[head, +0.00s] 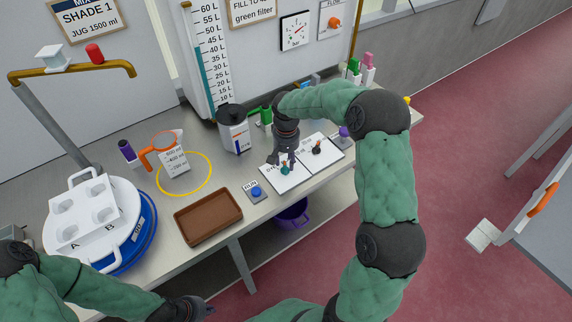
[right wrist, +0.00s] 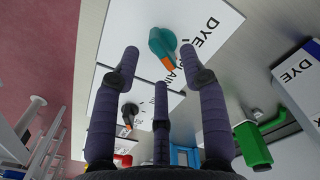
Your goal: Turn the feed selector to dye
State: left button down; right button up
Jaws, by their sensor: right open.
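The feed selector is a teal knob (head: 285,170) with an orange tip on a white panel (head: 278,181) at the right part of the bench. In the right wrist view the teal knob (right wrist: 161,42) lies beyond the fingertips, and its orange tip points toward the partly hidden word ending in "AIN", away from "DYE". My right gripper (right wrist: 165,75) is open, with its dark fingers spread and nothing between them. In the head view my right gripper (head: 287,158) hangs just above the knob; contact cannot be told. My left gripper (head: 203,309) is low at the front, its fingers unclear.
A second panel with a dark knob (head: 316,150) adjoins. A blue button (head: 256,192), a brown tray (head: 207,216), a white dye container (head: 234,130) and a green-handled part (right wrist: 252,145) are nearby.

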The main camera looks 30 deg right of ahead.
jog(key=shift+f, duration=1.25)
grip_shut()
jog(key=n+p, duration=0.2)
jog(key=n, duration=0.3)
jog(key=shift+w+r+n, duration=0.1)
jog(key=shift+n, duration=0.3)
jog(key=n+p, duration=0.2)
jog(key=n, duration=0.3)
jog(key=shift+w+n, duration=0.1)
jog(key=shift+n, duration=0.3)
